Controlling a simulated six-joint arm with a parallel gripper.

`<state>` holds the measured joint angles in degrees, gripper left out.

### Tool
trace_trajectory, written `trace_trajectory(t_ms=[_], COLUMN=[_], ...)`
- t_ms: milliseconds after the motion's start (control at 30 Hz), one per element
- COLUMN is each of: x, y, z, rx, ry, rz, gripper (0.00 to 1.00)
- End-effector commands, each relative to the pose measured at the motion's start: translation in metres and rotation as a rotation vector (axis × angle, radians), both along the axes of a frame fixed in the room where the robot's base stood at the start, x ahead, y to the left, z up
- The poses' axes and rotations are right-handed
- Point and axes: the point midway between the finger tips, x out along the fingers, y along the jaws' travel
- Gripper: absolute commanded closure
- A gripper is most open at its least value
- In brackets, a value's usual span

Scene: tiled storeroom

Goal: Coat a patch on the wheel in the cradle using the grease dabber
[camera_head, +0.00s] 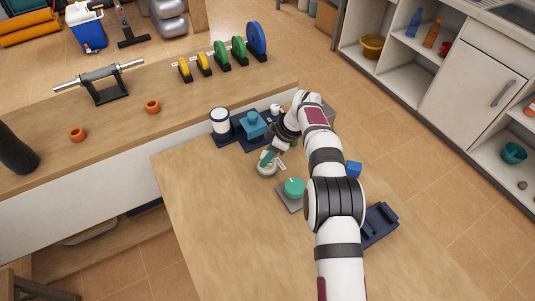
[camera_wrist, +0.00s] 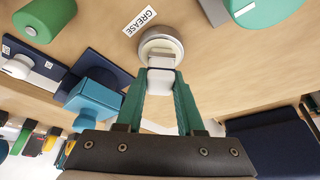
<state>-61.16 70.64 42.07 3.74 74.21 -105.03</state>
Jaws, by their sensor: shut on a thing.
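My gripper (camera_wrist: 163,85) is shut on a small pale piece, the grease dabber (camera_wrist: 159,77), with a teal finger on each side of it. The dabber's far end meets a round grey-white grease pot (camera_wrist: 159,37); whether it touches the grease is hidden. A white GREASE label (camera_wrist: 140,20) lies beside the pot. In the head view, my gripper (camera_head: 270,158) is over the pot (camera_head: 266,169). A green wheel-like disc (camera_head: 294,187) sits on a grey square base (camera_head: 287,205), apparently the cradle, right of and nearer than the pot. It shows partly in the wrist view (camera_wrist: 265,10).
A navy rack (camera_head: 232,143) with a white cylinder (camera_head: 220,121) and a blue block (camera_head: 252,125) stands behind the pot. A navy holder (camera_head: 380,224) and a small blue cube (camera_head: 354,169) lie right of my arm. The table's front left is clear.

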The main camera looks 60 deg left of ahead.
Motion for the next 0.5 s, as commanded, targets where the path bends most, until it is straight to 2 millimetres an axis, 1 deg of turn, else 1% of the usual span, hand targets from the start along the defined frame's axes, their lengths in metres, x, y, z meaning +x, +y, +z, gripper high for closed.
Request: trace_trajectory(t_ms=[500], x=[0.000], y=[0.001], z=[0.058], rx=[0.002], ry=[-0.001], rz=[-0.001], gripper=[1.00])
